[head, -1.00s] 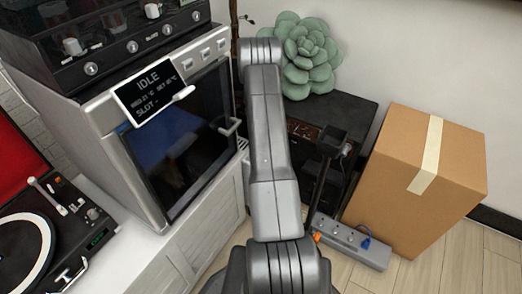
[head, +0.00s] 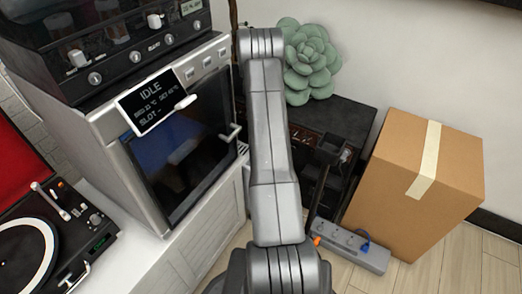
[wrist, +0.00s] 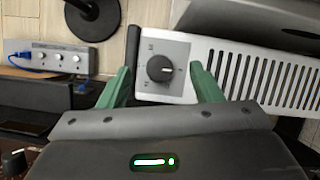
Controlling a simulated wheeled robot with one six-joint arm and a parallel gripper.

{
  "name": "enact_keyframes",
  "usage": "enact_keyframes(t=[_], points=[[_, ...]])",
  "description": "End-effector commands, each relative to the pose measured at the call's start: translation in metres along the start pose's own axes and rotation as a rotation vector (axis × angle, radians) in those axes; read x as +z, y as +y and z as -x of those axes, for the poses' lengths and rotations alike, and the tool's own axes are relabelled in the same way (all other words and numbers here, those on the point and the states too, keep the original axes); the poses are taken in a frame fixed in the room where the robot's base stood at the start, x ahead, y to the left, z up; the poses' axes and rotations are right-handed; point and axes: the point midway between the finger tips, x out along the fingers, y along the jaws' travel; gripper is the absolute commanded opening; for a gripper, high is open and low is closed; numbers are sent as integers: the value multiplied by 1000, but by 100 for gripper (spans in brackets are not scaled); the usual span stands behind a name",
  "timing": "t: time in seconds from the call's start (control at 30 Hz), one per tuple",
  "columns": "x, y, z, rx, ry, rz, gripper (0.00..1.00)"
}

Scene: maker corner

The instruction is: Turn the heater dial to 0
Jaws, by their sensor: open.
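The heater dial (wrist: 160,68) is a round black knob on a grey square panel with small marks, in the upper middle of the wrist view. A light pointer mark on it seems to face right; the numbers are too small to read. The panel sits on the white heater (wrist: 262,75), which has a row of dark slots. My gripper (wrist: 160,70) is open, with one green finger on each side of the dial and visible gaps between. Whether the fingers are down at the knob's depth I cannot tell. In the head view my arm hides the gripper and the dial.
A grey box with knobs and a blue plug (wrist: 48,58) is at the wrist view's left; it also shows on the floor in the head view (head: 350,246). A cardboard box (head: 420,185) stands at the right. An oven-like machine (head: 180,150) stands left of my arm.

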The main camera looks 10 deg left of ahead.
Motion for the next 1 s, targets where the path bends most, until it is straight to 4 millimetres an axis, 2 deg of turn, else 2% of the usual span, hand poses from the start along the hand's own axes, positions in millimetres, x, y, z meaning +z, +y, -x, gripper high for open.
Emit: enact_keyframes(t=[0.03, 0.2, 0.6, 0.77, 1.0], points=[[4, -1, 11, 0, 1, 0, 59], [12, -2, 30, 0, 0, 1, 59], [15, -2, 35, 0, 0, 1, 59], [12, -2, 28, 1, -2, 0, 59], [-2, 1, -8, 1, -4, -1, 59]])
